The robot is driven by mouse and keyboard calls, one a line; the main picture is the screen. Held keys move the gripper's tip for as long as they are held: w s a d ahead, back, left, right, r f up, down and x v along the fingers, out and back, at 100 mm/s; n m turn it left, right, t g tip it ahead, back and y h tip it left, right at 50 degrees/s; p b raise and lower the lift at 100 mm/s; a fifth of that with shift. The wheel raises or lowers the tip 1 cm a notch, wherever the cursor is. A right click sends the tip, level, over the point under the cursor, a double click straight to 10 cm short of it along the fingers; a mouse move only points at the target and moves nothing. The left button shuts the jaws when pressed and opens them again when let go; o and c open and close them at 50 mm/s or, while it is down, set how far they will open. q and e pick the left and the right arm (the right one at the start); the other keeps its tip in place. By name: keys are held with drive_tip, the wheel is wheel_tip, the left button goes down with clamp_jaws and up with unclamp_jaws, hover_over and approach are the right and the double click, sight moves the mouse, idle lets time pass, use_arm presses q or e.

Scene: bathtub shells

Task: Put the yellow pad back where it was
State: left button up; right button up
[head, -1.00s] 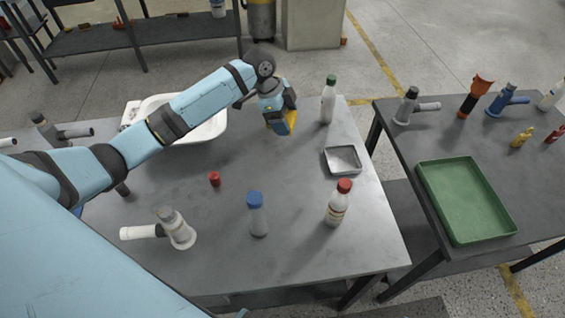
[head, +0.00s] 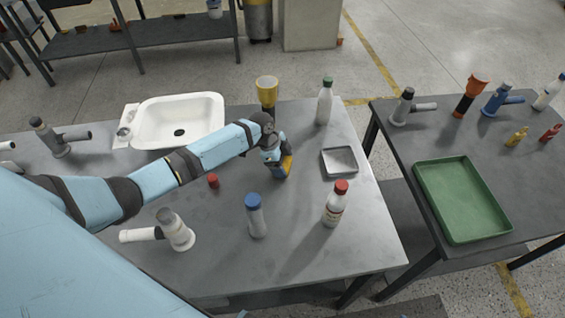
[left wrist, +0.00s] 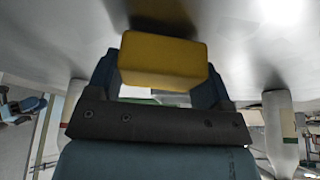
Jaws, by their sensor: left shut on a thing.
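The yellow pad (left wrist: 162,60) is a small block held between the fingers of my left gripper in the left wrist view. In the head view the left gripper (head: 281,172) is over the middle of the near table, shut on the yellow pad (head: 287,164), which is partly hidden by the fingers. The gripper is low over the table top; I cannot tell whether the pad touches it. My right gripper is not in view.
A grey metal tray (head: 341,161) lies right of the gripper. A green-capped bottle (head: 325,104), blue-capped bottle (head: 256,218) and red-capped bottle (head: 335,207) stand around it. A yellow-topped black tool (head: 267,91) stands behind. A red cap (head: 213,181) lies left. A white basin (head: 180,122) is back left.

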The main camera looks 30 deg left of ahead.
use_arm(q)
drive_tip(key=shift+f, duration=0.2)
drive_tip(key=shift+f, duration=0.1)
drive_tip(key=o, duration=0.8)
drive_tip(key=shift+r, duration=0.25)
drive_tip(key=v, duration=1.1)
drive_tip(key=shift+a+r+b, duration=0.2)
drive_tip(key=shift+r+b, duration=0.1)
drive_tip(key=shift+r, duration=0.05)
